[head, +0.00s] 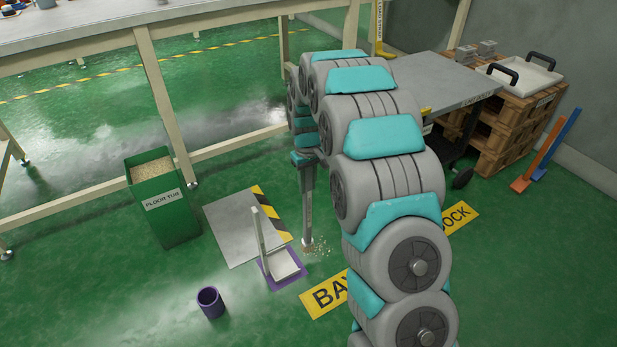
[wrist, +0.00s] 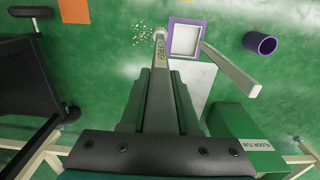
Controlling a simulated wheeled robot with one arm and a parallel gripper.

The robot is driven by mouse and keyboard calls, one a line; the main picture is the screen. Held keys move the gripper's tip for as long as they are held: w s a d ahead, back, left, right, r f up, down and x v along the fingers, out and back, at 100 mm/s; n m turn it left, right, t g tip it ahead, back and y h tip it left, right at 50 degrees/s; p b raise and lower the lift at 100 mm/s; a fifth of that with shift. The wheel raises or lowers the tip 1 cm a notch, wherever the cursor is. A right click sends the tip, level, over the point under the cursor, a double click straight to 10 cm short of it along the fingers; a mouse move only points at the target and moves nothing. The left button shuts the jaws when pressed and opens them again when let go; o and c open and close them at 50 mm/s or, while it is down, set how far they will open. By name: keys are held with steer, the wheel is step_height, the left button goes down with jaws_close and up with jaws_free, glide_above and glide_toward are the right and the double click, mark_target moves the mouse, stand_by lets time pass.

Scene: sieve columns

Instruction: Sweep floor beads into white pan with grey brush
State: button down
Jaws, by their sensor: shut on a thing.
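The grey brush (head: 308,205) hangs upright from my gripper (head: 304,160), which is shut on its handle. Its lower end is at the floor next to the beads. In the wrist view the brush (wrist: 162,55) points away from my gripper (wrist: 160,85). Pale beads (head: 319,248) lie scattered on the green floor around and right of the brush's foot; they also show in the wrist view (wrist: 143,30). The white pan (head: 285,263), with a purple border and a raised grey handle, lies just left of the brush. In the wrist view the pan (wrist: 185,40) looks empty.
A grey plate (head: 235,228) with a striped edge lies behind the pan. A green floor tub (head: 164,215) full of grains stands left. A purple cup (head: 210,302) stands in front. A dark cart (head: 440,85) and pallets (head: 510,125) are at back right.

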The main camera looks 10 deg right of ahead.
mark_target(308, 202)
steer(key=shift+s+f+b, duration=0.1)
steer(key=shift+f+b, duration=0.55)
steer(key=shift+f, duration=2.3)
steer(key=shift+a+f, duration=0.1)
steer(key=shift+f, duration=0.85)
steer(key=d, duration=0.2)
steer(key=w+d, duration=0.1)
steer(key=d, duration=0.1)
steer(key=shift+w+r, duration=0.1)
steer(key=shift+w, duration=0.05)
steer(key=shift+w+d, duration=0.3)
steer(key=shift+d, duration=0.65)
steer(key=shift+w+d, duration=0.3)
steer(key=shift+d, duration=0.7)
